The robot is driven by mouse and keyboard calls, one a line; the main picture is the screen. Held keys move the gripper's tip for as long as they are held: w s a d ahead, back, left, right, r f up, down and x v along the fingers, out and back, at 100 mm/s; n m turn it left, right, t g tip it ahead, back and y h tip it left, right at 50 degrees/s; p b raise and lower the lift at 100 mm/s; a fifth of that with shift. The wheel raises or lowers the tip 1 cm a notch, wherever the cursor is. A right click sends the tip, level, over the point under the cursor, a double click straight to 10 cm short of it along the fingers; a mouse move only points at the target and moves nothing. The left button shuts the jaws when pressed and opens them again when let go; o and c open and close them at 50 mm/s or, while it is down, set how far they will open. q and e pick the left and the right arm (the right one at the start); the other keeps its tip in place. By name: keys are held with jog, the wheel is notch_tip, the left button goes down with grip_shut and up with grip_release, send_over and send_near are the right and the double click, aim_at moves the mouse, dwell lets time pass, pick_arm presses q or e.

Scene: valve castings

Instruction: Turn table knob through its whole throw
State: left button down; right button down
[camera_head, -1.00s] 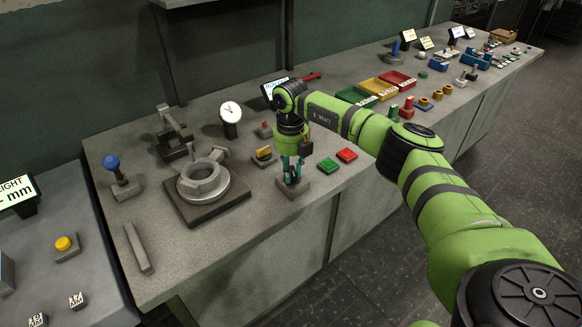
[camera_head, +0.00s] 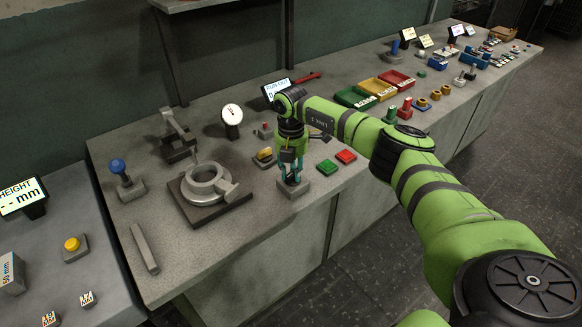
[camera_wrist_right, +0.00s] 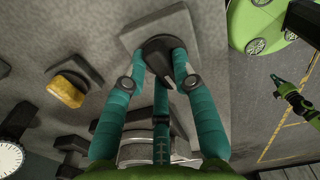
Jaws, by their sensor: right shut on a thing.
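The table knob (camera_wrist_right: 158,48) is dark and sits on a square grey base (camera_wrist_right: 132,38). The base also shows at the bench's front edge in the head view (camera_head: 298,191). My right gripper (camera_head: 292,178) points down, its teal fingers closed around the knob. The fingers hide much of the knob. The fingertips (camera_wrist_right: 158,62) touch it in the wrist view. To the left, a grey ring-shaped valve casting (camera_head: 207,175) sits on a round turntable over a dark square plate (camera_head: 222,205). One lug of the casting points right. My left gripper is out of view.
A dial gauge (camera_head: 231,115) and a run-out display (camera_head: 277,88) stand behind. A yellow-topped block (camera_head: 264,155) is close to my gripper's left. Green (camera_head: 327,166) and red (camera_head: 346,156) buttons are close to its right. A grey bar (camera_head: 144,248) lies front left.

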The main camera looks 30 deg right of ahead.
aim_at(292, 171)
jog(key=shift+w+d+r+m+p, duration=0.1)
jog(key=shift+m+p, duration=0.1)
jog(key=shift+m, duration=0.35)
jog(key=shift+w+d+r+m+p, duration=0.1)
jog(key=shift+m+p, duration=0.05)
jog(key=shift+m, duration=0.4)
jog(key=c, duration=1)
grip_release()
jog(key=shift+s+a, duration=0.1)
jog(key=shift+f, duration=0.1)
notch_tip(292, 171, up, 12)
jog(key=shift+r, duration=0.1)
